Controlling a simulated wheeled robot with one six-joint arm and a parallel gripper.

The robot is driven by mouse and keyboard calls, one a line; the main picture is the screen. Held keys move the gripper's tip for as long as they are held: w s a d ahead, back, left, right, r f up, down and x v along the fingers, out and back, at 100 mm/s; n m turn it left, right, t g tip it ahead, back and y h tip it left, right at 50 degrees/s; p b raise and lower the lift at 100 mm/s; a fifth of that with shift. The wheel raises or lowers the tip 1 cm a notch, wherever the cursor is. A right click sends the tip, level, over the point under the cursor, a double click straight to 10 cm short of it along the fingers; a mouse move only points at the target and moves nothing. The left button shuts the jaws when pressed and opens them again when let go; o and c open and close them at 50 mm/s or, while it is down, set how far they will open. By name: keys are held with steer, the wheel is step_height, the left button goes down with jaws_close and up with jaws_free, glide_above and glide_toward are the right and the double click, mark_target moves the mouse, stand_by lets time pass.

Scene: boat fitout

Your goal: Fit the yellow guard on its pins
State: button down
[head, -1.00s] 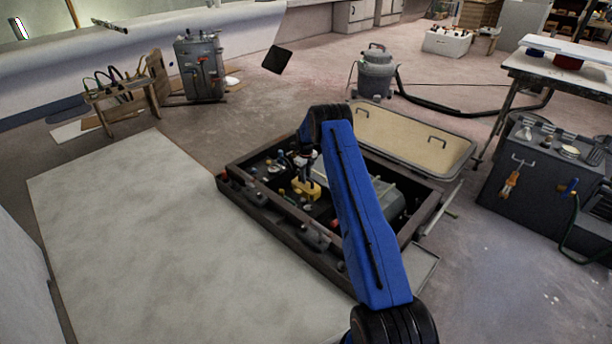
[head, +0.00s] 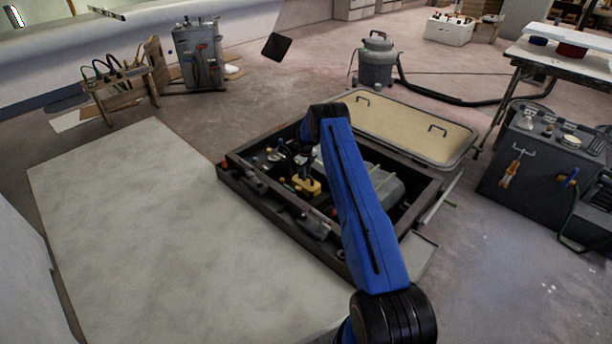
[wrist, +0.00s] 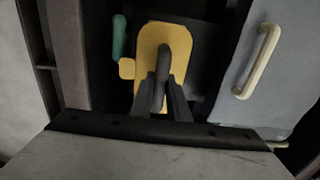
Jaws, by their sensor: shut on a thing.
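The yellow guard (wrist: 176,36) is a rounded yellow plate with a small side tab and a dark upright handle. My gripper (wrist: 162,88) is shut on that handle, over the middle of the guard. In the head view the yellow guard (head: 308,186) is inside the dark open-topped bay, with my gripper (head: 304,165) above it. The pins are not visible; the guard or the dark interior hides them. I cannot tell whether the guard is touching anything beneath it.
The bay's dark frame (head: 262,204) surrounds the guard. A grey housing with a pale handle (wrist: 258,60) stands close on the right. A green part (wrist: 119,38) is close on the left. A beige hatch lid (head: 400,122) lies behind the bay.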

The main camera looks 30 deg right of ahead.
steer(key=shift+f, duration=0.5)
steer(key=shift+f, duration=0.7)
steer(key=shift+f, duration=0.65)
steer(key=shift+f, duration=0.4)
steer(key=shift+f, duration=0.1)
steer(key=c, duration=1.6)
jaws_free()
steer(key=shift+f, duration=0.1)
step_height(320, 180, up, 18)
steer(key=shift+f, duration=0.2)
